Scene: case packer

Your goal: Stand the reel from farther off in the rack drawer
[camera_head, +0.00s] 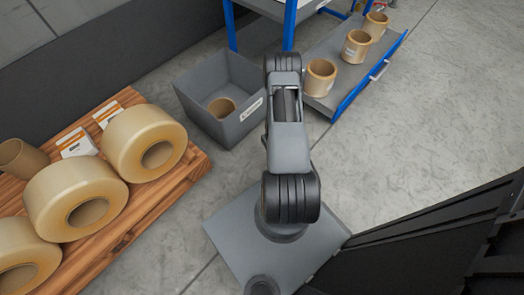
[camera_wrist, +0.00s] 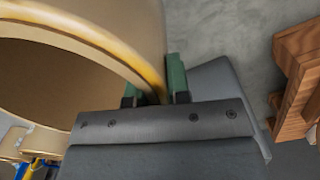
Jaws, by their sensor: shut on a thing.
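My gripper (camera_wrist: 157,90), with green fingertips, is shut on the wall of a reel (camera_wrist: 150,30) in the wrist view. The reel has glossy amber tape outside and a brown hollow core, and its open end faces left. My arm hides the gripper in the head view, and I cannot tell whether the held reel shows there. The rack drawer (camera_head: 345,102) is a grey tray with blue edges, pulled out at the upper right. Upright reels show in a row along it: a near reel (camera_head: 320,77), a middle reel (camera_head: 356,46) and a far reel (camera_head: 376,26).
A wooden pallet (camera_head: 178,182) at left carries several large reels (camera_head: 142,143), white cards (camera_head: 76,143) and a brown tube (camera_head: 20,158). Floor right of the drawer is clear.

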